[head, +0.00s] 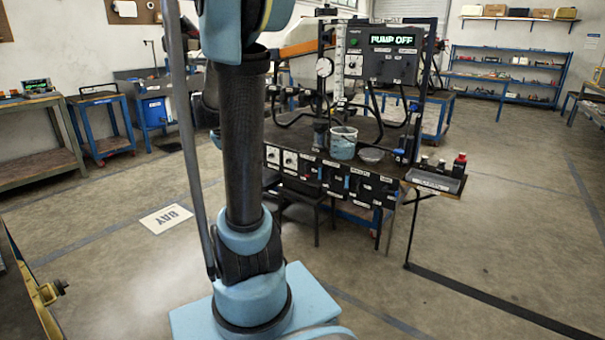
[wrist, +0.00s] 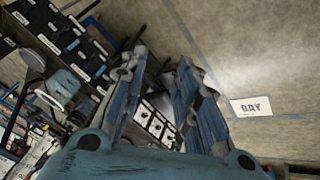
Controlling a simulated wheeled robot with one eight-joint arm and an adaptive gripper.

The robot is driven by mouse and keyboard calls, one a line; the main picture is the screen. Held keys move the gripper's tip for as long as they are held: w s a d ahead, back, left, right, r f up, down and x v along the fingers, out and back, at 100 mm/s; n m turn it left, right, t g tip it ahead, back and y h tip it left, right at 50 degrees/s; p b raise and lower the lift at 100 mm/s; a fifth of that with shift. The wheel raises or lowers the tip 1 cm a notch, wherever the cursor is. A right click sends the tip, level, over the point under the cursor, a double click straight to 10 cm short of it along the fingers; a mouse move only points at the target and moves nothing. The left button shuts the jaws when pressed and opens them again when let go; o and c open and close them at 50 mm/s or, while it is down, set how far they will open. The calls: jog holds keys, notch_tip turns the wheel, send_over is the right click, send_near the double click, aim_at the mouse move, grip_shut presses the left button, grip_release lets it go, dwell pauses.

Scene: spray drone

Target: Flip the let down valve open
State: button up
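The black front panel (head: 335,180) of the spray rig, with white labels, dials and several small blue handles, stands mid-picture in the head view. It also shows rotated at upper left in the wrist view (wrist: 62,32). The labels are too small to read, so I cannot tell which handle is the let down valve. My gripper (wrist: 160,60) has its two fingers apart with nothing between them. It appears apart from the panel, which lies behind and left of the fingers. In the head view the gripper itself cannot be made out.
A bucket (head: 343,144) and a bowl (head: 371,155) stand on the rig's top, under a display (head: 392,41) reading "PUMP OFF". A side tray (head: 436,181) with bottles juts out at right. A floor sign (head: 167,218) reads "BAY". The floor at right is largely clear.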

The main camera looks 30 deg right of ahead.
jog(key=w+d+f+m+h, duration=0.2)
jog(key=w+d+f, duration=0.1)
jog(key=w+d, duration=0.6)
jog(key=w+d+f+m+h, duration=0.25)
jog(key=w+d, duration=0.45)
jog(key=w, duration=0.5)
jog(key=w+d+f+m+g+h, duration=0.1)
jog(key=w+d+f+m+h, duration=0.1)
jog(key=w+d+f, duration=0.45)
jog(key=w+d+f+m+h, duration=0.2)
jog(key=w+d+f+m, duration=0.15)
jog(key=d+f, duration=0.55)
jog(key=shift+n, duration=0.5)
jog(key=x, duration=1)
jog(key=f+x, duration=0.1)
jog(key=x, duration=0.5)
jog(key=shift+w+a, duration=0.1)
jog(key=shift+a, duration=0.1)
jog(key=shift+r, duration=0.1)
grip_shut()
